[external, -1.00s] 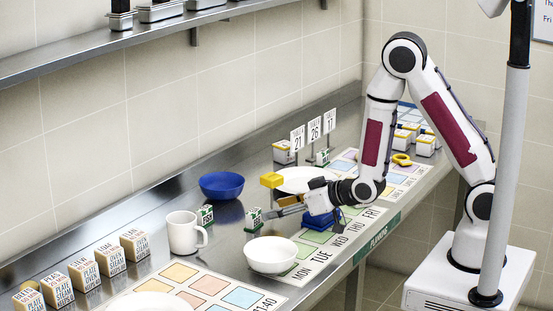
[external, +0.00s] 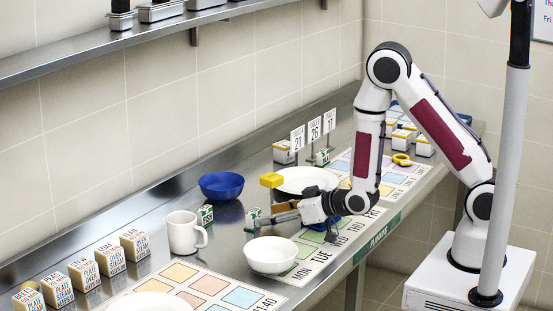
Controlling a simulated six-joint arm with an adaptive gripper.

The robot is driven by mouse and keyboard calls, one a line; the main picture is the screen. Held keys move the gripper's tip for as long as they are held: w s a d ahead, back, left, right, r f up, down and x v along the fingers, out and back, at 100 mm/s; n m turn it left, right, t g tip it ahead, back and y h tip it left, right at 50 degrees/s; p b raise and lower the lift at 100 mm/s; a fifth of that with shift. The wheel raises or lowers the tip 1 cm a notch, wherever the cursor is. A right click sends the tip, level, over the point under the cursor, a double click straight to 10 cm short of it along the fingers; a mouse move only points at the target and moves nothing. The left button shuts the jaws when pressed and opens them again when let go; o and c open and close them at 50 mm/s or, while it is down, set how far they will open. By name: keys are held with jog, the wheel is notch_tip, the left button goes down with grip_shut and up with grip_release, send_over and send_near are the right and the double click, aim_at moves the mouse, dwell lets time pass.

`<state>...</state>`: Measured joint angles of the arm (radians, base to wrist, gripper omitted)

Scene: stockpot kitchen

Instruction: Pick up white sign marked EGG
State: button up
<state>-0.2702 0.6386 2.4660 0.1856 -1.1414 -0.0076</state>
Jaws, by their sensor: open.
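Two small green-and-white signs stand on the steel counter. One sign (external: 205,215) is beside the white mug, and the other sign (external: 252,214) is at the tips of my gripper. Their lettering is too small to read, so I cannot tell which is marked EGG. My gripper (external: 266,214) is open, low over the counter, and points left toward the second sign. Its fingers partly hide that sign's lower right side. I cannot tell whether they touch it or reach around it.
A white bowl (external: 271,256) sits just in front of my gripper. A blue bowl (external: 222,187), white mug (external: 184,234) and white plate (external: 307,179) stand around. Number signs (external: 314,128) stand farther back.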

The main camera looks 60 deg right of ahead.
aim_at(257, 214)
jog(key=shift+w+f, duration=0.2)
jog(key=shift+w, duration=0.2)
jog(key=shift+w, duration=0.15)
jog(key=shift+w+f, duration=0.1)
jog(key=shift+w, duration=0.8)
jog(key=shift+x, duration=1.6)
jog(key=c, duration=1.2)
